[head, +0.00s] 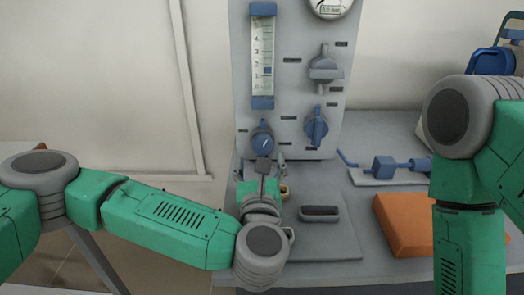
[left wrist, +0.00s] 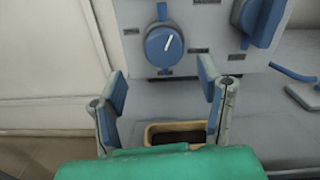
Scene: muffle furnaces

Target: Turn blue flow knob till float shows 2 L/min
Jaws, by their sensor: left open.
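The blue round flow knob (head: 262,143) with a white pointer line sits low on the grey panel, below the flow tube (head: 262,50). In the left wrist view the knob (left wrist: 157,52) is ahead of my left gripper (left wrist: 161,82), its pointer tilted slightly right of upright. My left gripper (head: 263,168) is open and empty, its two blue-padded fingers apart, just below and in front of the knob. A small blue float (head: 267,70) shows in the lower half of the tube; its exact reading is too small to tell. My right gripper is out of view.
A grey valve handle (head: 325,68) and a blue valve handle (head: 317,127) stick out right of the tube and knob. A round gauge (head: 330,6) is above. An orange block (head: 403,222) and blue fittings (head: 385,166) lie on the bench at right.

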